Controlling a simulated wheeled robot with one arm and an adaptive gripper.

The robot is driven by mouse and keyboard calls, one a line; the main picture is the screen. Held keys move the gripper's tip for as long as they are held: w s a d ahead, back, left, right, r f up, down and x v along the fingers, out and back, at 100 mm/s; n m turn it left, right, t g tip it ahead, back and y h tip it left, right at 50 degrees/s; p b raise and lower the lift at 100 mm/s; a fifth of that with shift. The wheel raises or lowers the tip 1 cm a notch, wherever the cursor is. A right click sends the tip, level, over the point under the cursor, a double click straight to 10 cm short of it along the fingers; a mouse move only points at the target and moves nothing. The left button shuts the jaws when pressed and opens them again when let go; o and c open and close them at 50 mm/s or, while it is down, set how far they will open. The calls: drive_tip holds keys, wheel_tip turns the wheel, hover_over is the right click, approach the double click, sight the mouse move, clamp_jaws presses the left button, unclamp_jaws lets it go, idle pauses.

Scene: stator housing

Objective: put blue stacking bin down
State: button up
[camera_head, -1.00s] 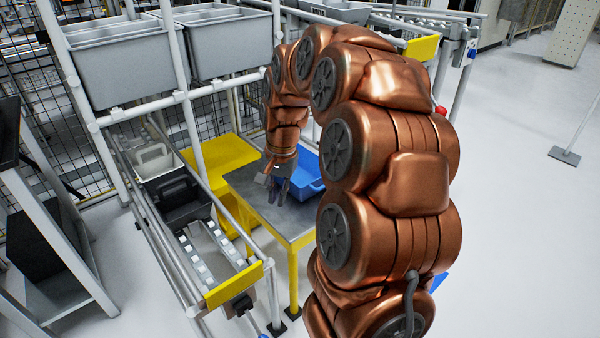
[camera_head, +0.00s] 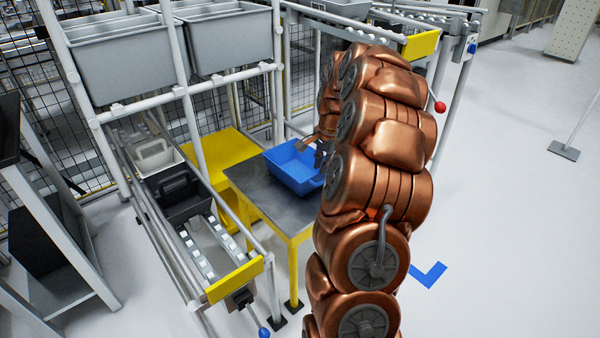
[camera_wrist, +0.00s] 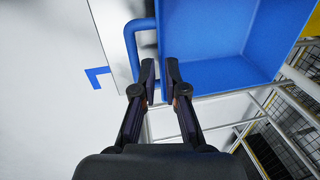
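The blue stacking bin (camera_head: 293,166) appears upright on the grey-topped table with yellow legs (camera_head: 262,198). Its right end is partly hidden behind my arm. My gripper (camera_head: 322,155) is at the bin's right side, mostly covered by the arm in the head view. In the wrist view, my gripper (camera_wrist: 160,75) shows two fingers with a narrow gap between them, close to the bin's (camera_wrist: 215,45) wall and blue handle loop. I cannot tell whether the fingertips touch the wall.
A roller rack on the left holds a black bin (camera_head: 183,198) and a light grey bin (camera_head: 155,158). Large grey bins (camera_head: 120,65) stand on the upper shelf. A yellow surface (camera_head: 222,158) lies behind the table. The floor at right is clear around a blue floor mark (camera_head: 428,275).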

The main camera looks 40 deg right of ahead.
drive_tip(key=f, duration=0.1)
drive_tip(key=f+b, duration=0.1)
drive_tip(key=f, duration=0.2)
drive_tip(key=shift+w+d+f, duration=0.15)
drive_tip(key=shift+w+d, duration=0.1)
drive_tip(key=shift+w, duration=0.15)
drive_tip(key=shift+c, duration=0.2)
clamp_jaws()
